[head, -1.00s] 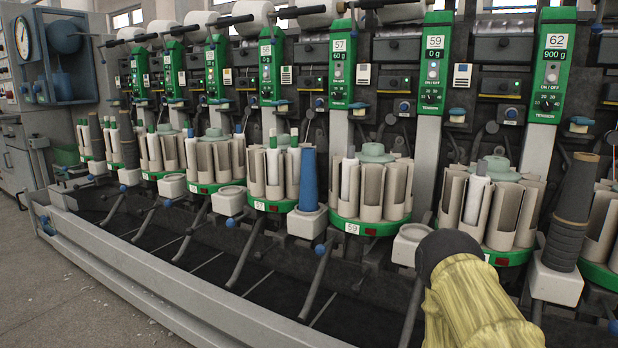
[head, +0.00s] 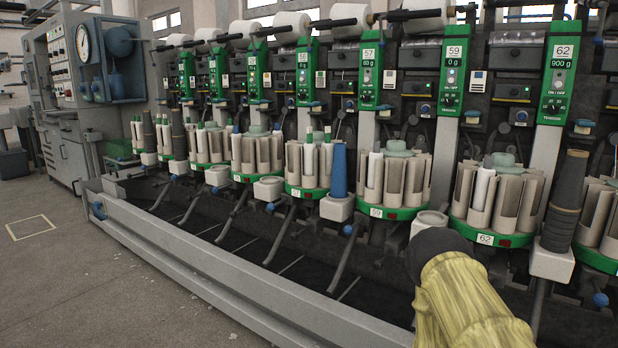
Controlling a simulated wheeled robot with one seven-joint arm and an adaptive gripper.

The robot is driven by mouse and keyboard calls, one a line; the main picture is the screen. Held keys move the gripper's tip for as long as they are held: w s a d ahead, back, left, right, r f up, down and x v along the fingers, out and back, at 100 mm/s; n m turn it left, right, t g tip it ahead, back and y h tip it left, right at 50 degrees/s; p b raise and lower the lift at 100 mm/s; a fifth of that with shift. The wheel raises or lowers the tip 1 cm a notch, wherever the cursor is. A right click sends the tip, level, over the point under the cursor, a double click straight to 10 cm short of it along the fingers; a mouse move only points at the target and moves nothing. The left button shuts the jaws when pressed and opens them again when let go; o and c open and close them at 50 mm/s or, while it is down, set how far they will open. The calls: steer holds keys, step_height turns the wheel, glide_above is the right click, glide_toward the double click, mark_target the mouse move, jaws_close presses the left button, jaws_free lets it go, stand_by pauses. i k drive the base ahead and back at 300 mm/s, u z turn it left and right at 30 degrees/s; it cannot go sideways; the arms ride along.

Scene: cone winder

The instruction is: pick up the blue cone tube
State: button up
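The blue cone tube (head: 339,170) stands upright on a small white block (head: 337,208) in the front row of the winder, between two green-based rings of beige holders. My arm, in a yellowish sleeve with a dark joint, enters at the lower right of the head view. It is right of the blue tube and nearer to me. My gripper itself is not visible, so I cannot tell what it holds.
A dark grey cone tube (head: 566,203) stands on another white block at the right. The machine's long grey front rail (head: 220,283) runs before a dark trough with slanted levers. Open floor (head: 80,290) lies at the left.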

mark_target(339, 180)
steer(key=u, duration=1.3)
steer(key=i, duration=0.95)
steer(key=z, duration=1.35)
